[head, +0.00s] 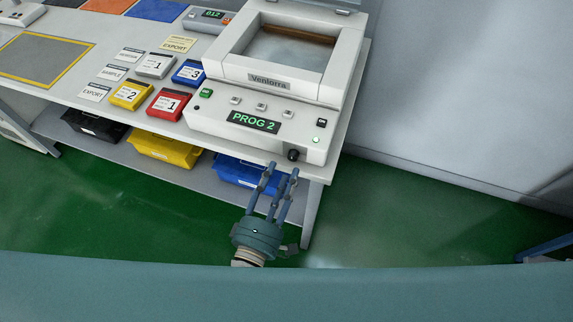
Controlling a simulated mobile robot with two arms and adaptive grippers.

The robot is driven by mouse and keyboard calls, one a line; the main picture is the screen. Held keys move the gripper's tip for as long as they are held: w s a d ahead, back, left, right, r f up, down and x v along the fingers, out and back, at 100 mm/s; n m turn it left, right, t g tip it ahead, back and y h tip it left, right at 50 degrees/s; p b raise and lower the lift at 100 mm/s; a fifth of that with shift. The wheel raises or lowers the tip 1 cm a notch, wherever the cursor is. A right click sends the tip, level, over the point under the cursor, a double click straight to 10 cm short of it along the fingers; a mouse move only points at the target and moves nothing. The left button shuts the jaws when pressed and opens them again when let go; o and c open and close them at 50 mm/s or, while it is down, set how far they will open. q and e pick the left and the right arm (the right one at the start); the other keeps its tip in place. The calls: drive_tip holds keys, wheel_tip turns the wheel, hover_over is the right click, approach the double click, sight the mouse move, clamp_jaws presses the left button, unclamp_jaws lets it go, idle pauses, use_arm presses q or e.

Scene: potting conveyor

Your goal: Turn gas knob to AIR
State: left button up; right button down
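The black gas knob (293,154) is on the front face of the white machine (215,122), near its lower right corner. Its markings are too small to read, so I cannot tell its setting. My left gripper (282,171) is just below and in front of the knob in the head view, with its fingers pointing up at it. The fingers are spread apart with nothing between them. A small gap seems to show between the fingertips and the knob. My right gripper is not in view.
The machine display (254,121) reads "PROG 2". Red (169,104), yellow (131,95) and blue (188,72) cartridges and label cards lie left of the machine. A blue bin (232,168) is on the lower shelf behind my gripper.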

use_arm(q)
drive_tip(key=shift+v, duration=1.65)
drive_tip(key=s+a+f+m+g+y, duration=0.1)
drive_tip(key=s+a+f+m+g, duration=0.25)
drive_tip(key=f, duration=0.75)
drive_tip(key=s+a+f+m+g, duration=0.2)
drive_tip(key=f+m, duration=0.2)
drive_tip(key=f, duration=0.7)
drive_tip(key=s+a+f+m+g+y, duration=0.1)
drive_tip(key=s+a+f+m+g, duration=0.2)
drive_tip(key=f, duration=0.8)
drive_tip(key=s+a+f+m+g+y, duration=0.1)
drive_tip(key=s+a+f+m+g, duration=0.1)
drive_tip(key=s+a+f, duration=0.2)
drive_tip(key=s+a+f+m+g+y, duration=0.1)
drive_tip(key=s+a+f+m+g, duration=0.1)
drive_tip(key=s+f, duration=0.4)
drive_tip(key=s+a+f+m+g+y, duration=0.1)
drive_tip(key=s+a+f, duration=0.4)
drive_tip(key=s, duration=0.7)
drive_tip(key=a+m+g, duration=0.1)
drive_tip(key=g, duration=0.1)
drive_tip(key=shift+s+f+g+y, duration=0.2)
drive_tip(key=shift+s+g+y, duration=0.1)
drive_tip(key=shift+s+g, duration=0.1)
drive_tip(key=shift+m, duration=0.25)
